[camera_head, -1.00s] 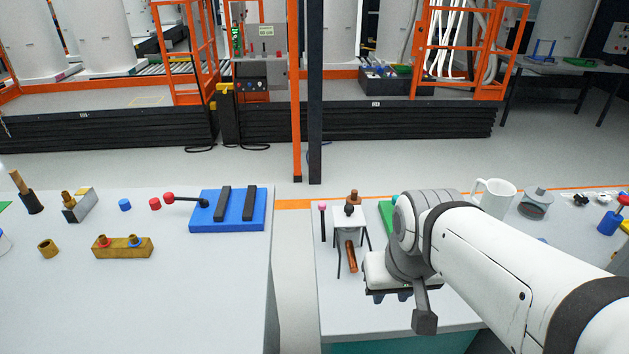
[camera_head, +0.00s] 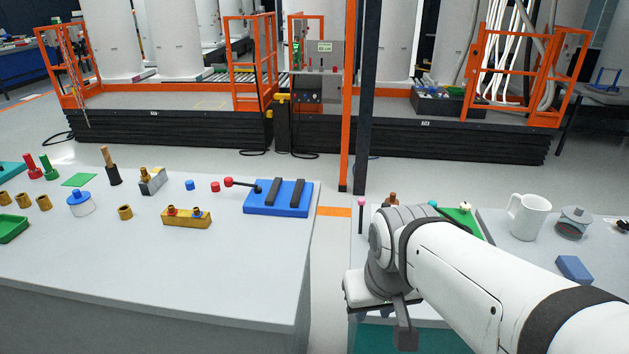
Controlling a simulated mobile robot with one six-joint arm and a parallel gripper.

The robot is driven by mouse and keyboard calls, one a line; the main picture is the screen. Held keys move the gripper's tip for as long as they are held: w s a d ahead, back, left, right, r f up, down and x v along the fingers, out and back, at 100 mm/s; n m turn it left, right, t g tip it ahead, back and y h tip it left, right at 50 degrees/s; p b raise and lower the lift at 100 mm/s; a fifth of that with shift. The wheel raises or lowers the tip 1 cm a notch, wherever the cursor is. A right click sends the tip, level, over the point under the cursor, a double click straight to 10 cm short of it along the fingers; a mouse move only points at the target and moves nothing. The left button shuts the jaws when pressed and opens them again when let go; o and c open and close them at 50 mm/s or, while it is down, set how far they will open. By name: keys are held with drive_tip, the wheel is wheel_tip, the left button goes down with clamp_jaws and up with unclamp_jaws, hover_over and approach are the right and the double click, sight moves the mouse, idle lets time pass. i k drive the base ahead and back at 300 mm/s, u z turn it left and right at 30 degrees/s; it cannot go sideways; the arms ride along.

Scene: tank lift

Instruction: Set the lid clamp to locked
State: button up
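A blue plate (camera_head: 257,209) with two dark bars lies on the left table near its right edge. A dark lever (camera_head: 243,184) with a red ball knob (camera_head: 228,182) reaches out from its left side. This may be the lid clamp, but no label shows, and I cannot tell whether it is locked. My gripper (camera_head: 376,312) is at the end of my white arm, over the right table and apart from the blue plate. Its fingers are mostly hidden, so its opening does not show.
The left table (camera_head: 230,285) holds a brass block (camera_head: 186,219), several brass rings and small coloured parts. A floor gap separates it from the right table, with a white mug (camera_head: 529,215) and a green plate (camera_head: 462,221). A dark post (camera_head: 366,95) stands behind.

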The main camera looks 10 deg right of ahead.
sight(360, 202)
drive_tip(key=u, duration=0.85)
drive_tip(key=k, duration=0.5)
drive_tip(key=z, duration=0.95)
drive_tip(key=i, duration=0.95)
